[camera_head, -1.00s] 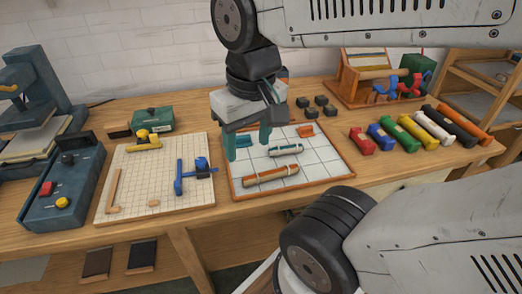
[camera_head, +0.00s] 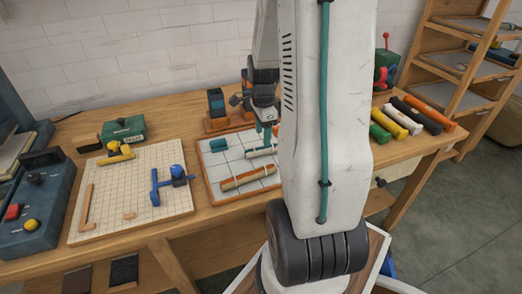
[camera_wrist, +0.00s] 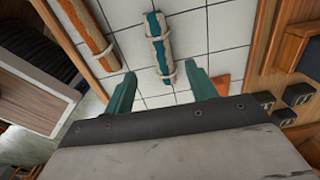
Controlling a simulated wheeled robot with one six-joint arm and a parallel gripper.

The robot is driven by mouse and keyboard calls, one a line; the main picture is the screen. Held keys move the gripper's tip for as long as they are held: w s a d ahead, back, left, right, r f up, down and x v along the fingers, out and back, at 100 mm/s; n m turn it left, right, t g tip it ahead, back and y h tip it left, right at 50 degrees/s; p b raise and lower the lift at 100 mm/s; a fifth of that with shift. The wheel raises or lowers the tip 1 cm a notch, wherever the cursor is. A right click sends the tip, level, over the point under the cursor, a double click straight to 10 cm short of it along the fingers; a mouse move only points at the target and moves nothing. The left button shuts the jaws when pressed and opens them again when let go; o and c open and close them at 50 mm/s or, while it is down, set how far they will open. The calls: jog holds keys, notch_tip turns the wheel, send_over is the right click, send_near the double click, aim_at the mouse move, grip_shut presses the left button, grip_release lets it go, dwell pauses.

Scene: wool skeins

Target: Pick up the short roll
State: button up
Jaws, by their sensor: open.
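The short roll (camera_head: 262,151) is teal and cream with two cream ties and lies on a white gridded board (camera_head: 212,170) with an orange rim. In the wrist view the short roll (camera_wrist: 158,42) extends away from me, its near end between my fingertips in the picture. My gripper (camera_wrist: 160,79) is open and empty, apparently above the board; its exact height is unclear. In the head view my gripper (camera_head: 268,132) is partly hidden by my arm. A longer orange roll (camera_head: 248,178) with cream ties lies nearer the front edge, and left of the short roll in the wrist view (camera_wrist: 85,28).
A small teal piece (camera_head: 218,145) lies at the board's back left, and an orange piece (camera_wrist: 222,83) near my right finger. Dark blocks (camera_wrist: 298,94) sit beyond the rim. A gridded cream board (camera_head: 118,205) stands left; coloured rolls (camera_head: 403,117) lie right.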

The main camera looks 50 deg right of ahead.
aim_at(262, 146)
jog(key=f, duration=0.6)
jog(key=shift+w+d+f, duration=0.1)
jog(key=shift+w+f, duration=0.1)
jog(key=shift+f, duration=0.15)
jog(key=c, duration=1.1)
